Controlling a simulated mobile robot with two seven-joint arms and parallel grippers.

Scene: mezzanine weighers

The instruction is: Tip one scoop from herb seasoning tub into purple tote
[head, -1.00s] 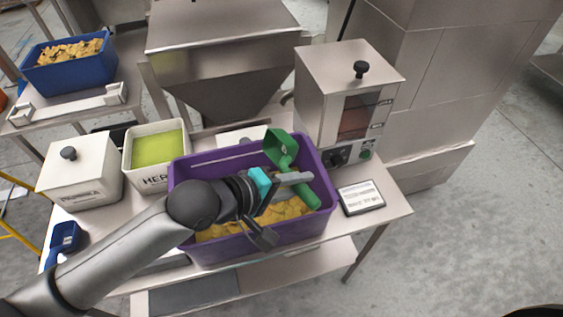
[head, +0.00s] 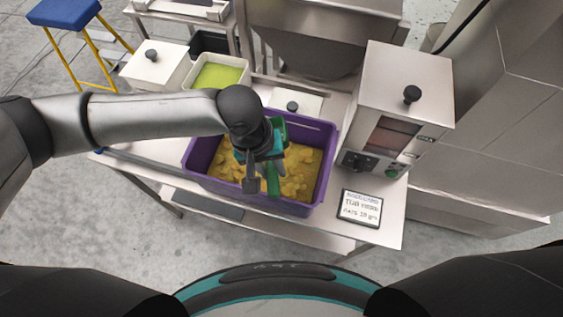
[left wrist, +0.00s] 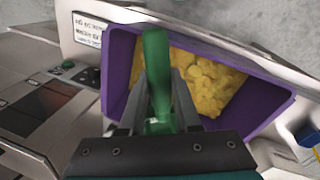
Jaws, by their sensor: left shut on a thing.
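The purple tote (head: 328,150) stands on the steel bench and holds yellow chip-like pieces. My left gripper (head: 262,180) is over the tote, shut on the green scoop (head: 273,182). The left wrist view shows the scoop's green handle (left wrist: 157,70) between the fingers (left wrist: 155,112), with the tote (left wrist: 118,70) below. The scoop's bowl is partly hidden by my gripper, and I cannot tell whether it holds seasoning. The white herb seasoning tub (head: 247,72) stands open behind the tote at left, with green seasoning (head: 218,76) inside. My right gripper is not in view.
A lidded white tub (head: 155,67) stands left of the herb tub. A steel box machine (head: 395,120) with a black knob stands right of the tote. A small display panel (head: 360,208) lies at the bench's front right. A steel hopper (head: 320,45) is behind.

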